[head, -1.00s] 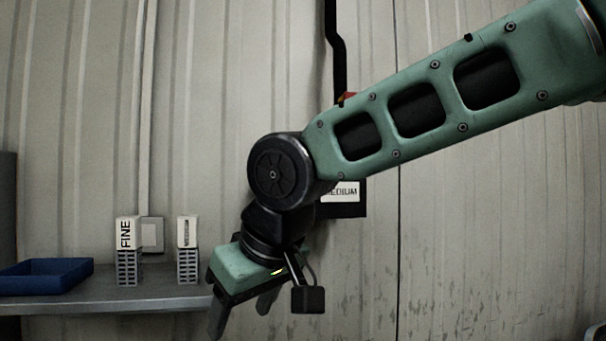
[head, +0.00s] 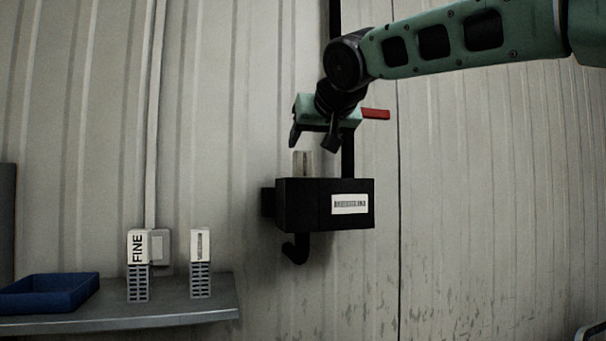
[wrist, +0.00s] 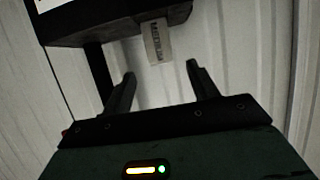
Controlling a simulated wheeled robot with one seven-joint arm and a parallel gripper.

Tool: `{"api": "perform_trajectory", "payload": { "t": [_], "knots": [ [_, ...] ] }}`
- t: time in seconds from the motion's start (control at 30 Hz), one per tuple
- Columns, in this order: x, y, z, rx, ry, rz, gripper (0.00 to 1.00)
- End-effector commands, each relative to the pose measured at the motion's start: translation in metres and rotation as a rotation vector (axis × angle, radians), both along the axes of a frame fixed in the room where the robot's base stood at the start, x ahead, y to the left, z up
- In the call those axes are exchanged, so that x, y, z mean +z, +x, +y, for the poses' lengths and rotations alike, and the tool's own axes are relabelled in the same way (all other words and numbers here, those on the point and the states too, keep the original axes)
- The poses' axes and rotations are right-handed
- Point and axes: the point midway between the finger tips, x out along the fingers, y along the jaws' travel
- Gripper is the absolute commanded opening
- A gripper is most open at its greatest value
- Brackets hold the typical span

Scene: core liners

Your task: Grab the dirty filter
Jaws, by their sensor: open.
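The dirty filter (head: 303,163) is a greyish-beige block standing up out of the top of a black wall-mounted housing (head: 298,205). Its lower part is hidden inside the housing. In the wrist view the filter (wrist: 157,41) shows lettering that seems to read MEDIUM. My gripper (head: 313,142) is above the housing, its fingers pointing down, just above the filter and apart from it. In the wrist view my gripper (wrist: 160,82) is open and empty, with the filter beyond the gap between the fingertips.
A grey shelf (head: 190,313) at lower left carries a blue tray (head: 48,292), a filter marked FINE (head: 137,265) and another labelled filter (head: 200,263). A red handle (head: 376,114) is right of my gripper. A black pipe (head: 348,160) runs up the wall behind.

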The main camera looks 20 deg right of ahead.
Motion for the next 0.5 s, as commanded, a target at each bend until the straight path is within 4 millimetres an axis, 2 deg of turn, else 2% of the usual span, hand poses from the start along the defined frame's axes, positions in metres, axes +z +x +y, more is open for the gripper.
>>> {"api": "perform_trajectory", "payload": {
  "t": [0.03, 0.13, 0.37, 0.5],
  "knots": [
    [-0.002, 0.010, 0.000, -0.001, -0.001, 0.005, 0.59],
    [-0.009, 0.025, 0.000, -0.001, 0.000, 0.004, 0.59],
    [-0.017, 0.039, 0.000, 0.000, 0.001, 0.002, 0.59],
    [-0.024, 0.055, 0.001, 0.000, -0.001, 0.006, 0.59]
  ]
}}
